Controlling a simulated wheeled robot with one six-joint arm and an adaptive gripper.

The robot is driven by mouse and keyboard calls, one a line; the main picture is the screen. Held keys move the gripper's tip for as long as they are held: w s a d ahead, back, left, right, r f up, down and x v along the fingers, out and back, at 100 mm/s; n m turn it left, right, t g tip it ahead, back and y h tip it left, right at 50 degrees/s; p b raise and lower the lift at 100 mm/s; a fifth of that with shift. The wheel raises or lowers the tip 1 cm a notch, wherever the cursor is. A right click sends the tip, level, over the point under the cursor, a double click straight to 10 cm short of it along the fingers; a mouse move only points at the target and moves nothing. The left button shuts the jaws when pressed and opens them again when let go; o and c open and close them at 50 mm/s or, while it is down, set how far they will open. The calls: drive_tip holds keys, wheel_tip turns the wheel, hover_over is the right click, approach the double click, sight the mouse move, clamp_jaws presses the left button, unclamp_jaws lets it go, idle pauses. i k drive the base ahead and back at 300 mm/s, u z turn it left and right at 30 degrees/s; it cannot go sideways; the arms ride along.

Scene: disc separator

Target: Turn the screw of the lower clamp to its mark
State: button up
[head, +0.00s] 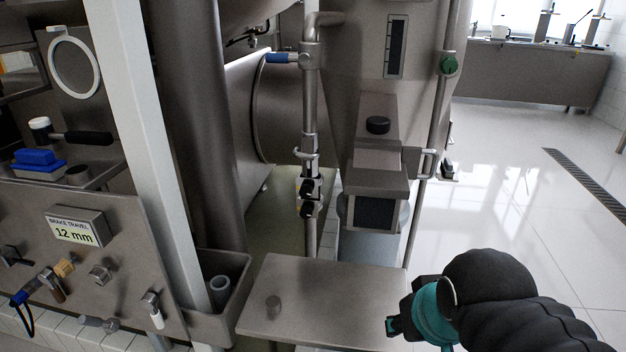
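A thin vertical pipe (310,110) stands in the middle of the head view. Two small clamps with black knobs sit on it, one just above the other. The upper clamp's knob (308,187) and the lower clamp's knob (306,209) both face me. Any mark by the lower screw is too small to make out. My gripper (394,322) is at the lower right, over the right part of the steel shelf and well apart from the clamps. It points left. Its fingers are small and dark here, so their opening is unclear. I see nothing held in it.
A white post (150,140) and a panel labelled "BRAKE TRAVEL 12 mm" (75,228) stand left. A steel box unit (376,185) is right of the pipe. Open tiled floor (510,200) lies further right.

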sight(306, 213)
drive_tip(key=z, duration=0.4)
drive_tip(key=k, duration=0.85)
drive_tip(key=u, duration=1.65)
